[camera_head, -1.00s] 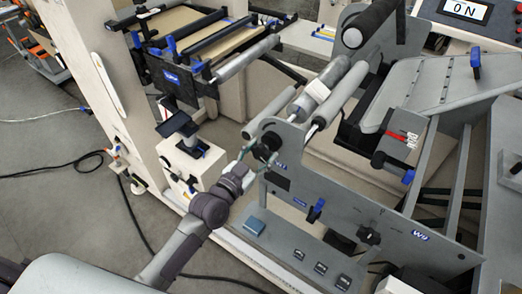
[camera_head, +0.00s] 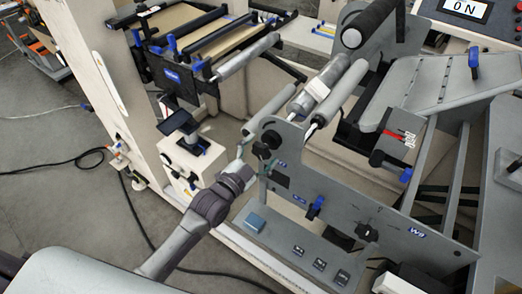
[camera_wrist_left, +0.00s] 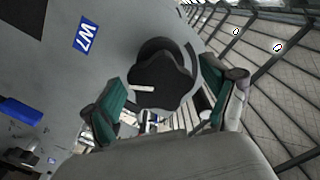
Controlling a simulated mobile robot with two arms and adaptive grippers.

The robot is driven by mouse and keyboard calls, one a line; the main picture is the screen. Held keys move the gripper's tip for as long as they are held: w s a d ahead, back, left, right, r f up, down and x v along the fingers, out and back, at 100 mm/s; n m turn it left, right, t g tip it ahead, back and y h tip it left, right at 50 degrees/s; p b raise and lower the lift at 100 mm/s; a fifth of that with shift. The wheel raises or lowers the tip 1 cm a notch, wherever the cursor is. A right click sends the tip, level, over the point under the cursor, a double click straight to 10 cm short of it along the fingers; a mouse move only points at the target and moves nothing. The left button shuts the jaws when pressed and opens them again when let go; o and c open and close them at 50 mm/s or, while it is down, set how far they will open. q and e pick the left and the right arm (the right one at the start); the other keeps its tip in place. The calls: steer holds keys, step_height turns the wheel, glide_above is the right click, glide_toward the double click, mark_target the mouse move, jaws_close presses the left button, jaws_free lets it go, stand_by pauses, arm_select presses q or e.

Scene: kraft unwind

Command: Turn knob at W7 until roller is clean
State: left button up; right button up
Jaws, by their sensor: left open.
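The black lobed knob with a white mark (camera_wrist_left: 162,82) sits on the grey side plate, close to the blue W7 label (camera_wrist_left: 88,35) in the left wrist view. In the head view the knob (camera_head: 269,140) is at the plate's near upper corner. My left gripper (camera_wrist_left: 165,106) is open, its teal-padded fingers on either side of the knob; I cannot tell whether they touch it. It also shows in the head view (camera_head: 256,162), just below the knob. Grey rollers (camera_head: 342,96) run back from the plate, one with a pale patch (camera_head: 317,90). My right gripper is not in view.
Another black knob (camera_head: 367,235) and a W9 label (camera_head: 417,232) are further right on the plate. A white post (camera_head: 95,80) stands left; black cable crosses the floor.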

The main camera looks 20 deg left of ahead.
arm_select(q)
steer(key=shift+s+a+p, duration=0.15)
steer(key=shift+s+p, duration=0.15)
steer(key=shift+s, duration=0.05)
steer(key=p+v, duration=0.2)
steer(key=v, duration=0.3)
steer(key=shift+s+a, duration=0.2)
steer(key=shift+s, duration=0.4)
